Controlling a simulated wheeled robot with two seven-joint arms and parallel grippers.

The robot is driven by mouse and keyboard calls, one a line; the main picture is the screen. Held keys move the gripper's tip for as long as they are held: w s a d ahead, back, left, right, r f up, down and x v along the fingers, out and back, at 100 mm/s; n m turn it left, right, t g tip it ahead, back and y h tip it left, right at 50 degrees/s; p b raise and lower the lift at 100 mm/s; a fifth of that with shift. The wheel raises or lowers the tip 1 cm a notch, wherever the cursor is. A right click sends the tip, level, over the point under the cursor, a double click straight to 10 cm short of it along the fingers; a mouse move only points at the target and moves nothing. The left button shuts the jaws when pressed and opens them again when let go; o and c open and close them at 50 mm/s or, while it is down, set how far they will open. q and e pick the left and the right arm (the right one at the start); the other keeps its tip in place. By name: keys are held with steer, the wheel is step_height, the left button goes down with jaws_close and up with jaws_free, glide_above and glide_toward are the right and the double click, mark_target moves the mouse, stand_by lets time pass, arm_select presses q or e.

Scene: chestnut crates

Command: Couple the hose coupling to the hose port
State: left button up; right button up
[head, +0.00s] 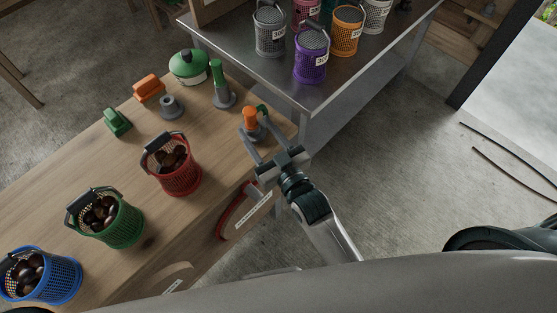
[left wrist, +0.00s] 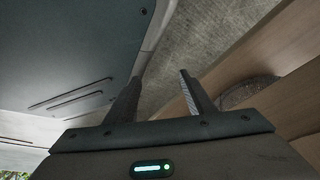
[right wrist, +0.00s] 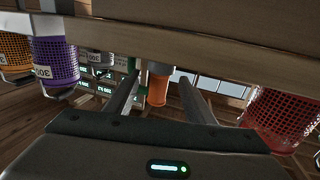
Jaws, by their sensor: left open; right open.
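An orange cylindrical piece with a grey lower part (head: 250,117), which looks like the hose coupling, stands upright near the wooden table's right corner. My right gripper (head: 252,124) is open, with its fingers reaching to either side of this piece; I cannot tell whether they touch it. In the right wrist view the orange piece (right wrist: 158,88) shows upside down between the fingertips. A short grey flanged socket (head: 172,106), possibly the hose port, stands farther left. My left gripper (left wrist: 160,76) is open and empty, seen only in the left wrist view.
A green post on a grey base (head: 218,85), a green pot (head: 186,68), an orange block (head: 148,87) and a green block (head: 117,122) share the table. Red (head: 180,180), green (head: 122,228) and blue (head: 62,278) baskets hold chestnuts. A metal table (head: 300,90) adjoins.

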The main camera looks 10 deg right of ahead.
steer(key=v, duration=0.4)
steer(key=shift+s+d+f+b, duration=0.1)
steer(key=shift+s+d+b, duration=0.05)
steer(key=shift+s+b, duration=0.2)
arm_select(q)
steer(key=w+d+r+t, duration=0.2)
steer(key=w+d, duration=0.1)
steer(key=w, duration=0.3)
steer(key=shift+d+h+b, duration=0.2)
steer(key=shift+h+b, duration=0.1)
steer(key=shift+b, duration=0.15)
arm_select(e)
steer(key=shift+v, duration=2.65)
arm_select(q)
steer(key=shift+s, duration=0.15)
